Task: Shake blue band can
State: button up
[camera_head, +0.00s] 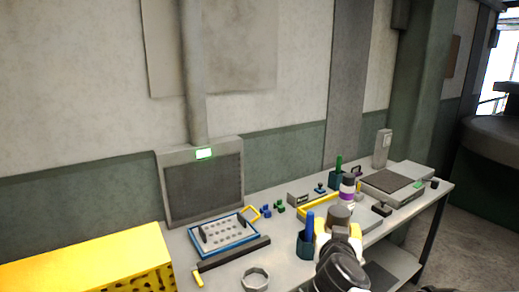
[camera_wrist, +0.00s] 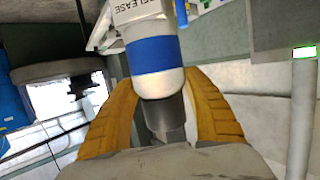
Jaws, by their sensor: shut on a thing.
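The blue band can (camera_wrist: 155,55) is white with a wide blue band and the dark word RELEASE, partly cut off by the top of the wrist view. My gripper (camera_wrist: 165,95) has its two yellow fingers closed around the can's lower white end. In the head view my gripper (camera_head: 338,236) is over the front of the bench, and the can's blue band cannot be made out there. A similar can with a purple band (camera_head: 347,190) and a dark cap stands on the bench just behind my gripper.
The bench (camera_head: 228,275) holds a blue-framed tray (camera_head: 222,238), a dark cup with a blue item (camera_head: 306,243), a yellow-edged tray (camera_head: 318,207), and a flat grey device (camera_head: 391,184). A yellow perforated box (camera_head: 95,275) is at left. Open air lies above the bench.

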jog(key=f, duration=0.5)
jog(key=w+f, duration=0.1)
jog(key=f, duration=0.1)
jog(key=shift+a+f, duration=0.15)
jog(key=shift+f, duration=0.1)
jog(key=r, duration=0.5)
jog(key=s+r, duration=0.1)
jog(key=r, duration=0.1)
jog(key=shift+r, duration=0.25)
jog(key=f, duration=0.4)
jog(key=w+f, duration=0.1)
jog(key=f, duration=0.2)
jog(key=shift+f, duration=0.1)
jog(key=r, duration=0.4)
jog(key=s+r, duration=0.1)
jog(key=r, duration=0.2)
jog(key=shift+s+r, duration=0.1)
jog(key=shift+w+f, duration=0.2)
jog(key=shift+f, duration=1.05)
jog(key=shift+w+f, duration=0.15)
jog(key=shift+f, duration=1.1)
jog(key=shift+w+f, duration=0.2)
jog(key=shift+f, duration=1.05)
jog(key=shift+s+r, duration=0.2)
jog(key=shift+s, duration=0.15)
jog(key=shift+w+f, duration=0.1)
jog(key=shift+w, duration=0.1)
jog(key=shift+s, duration=0.1)
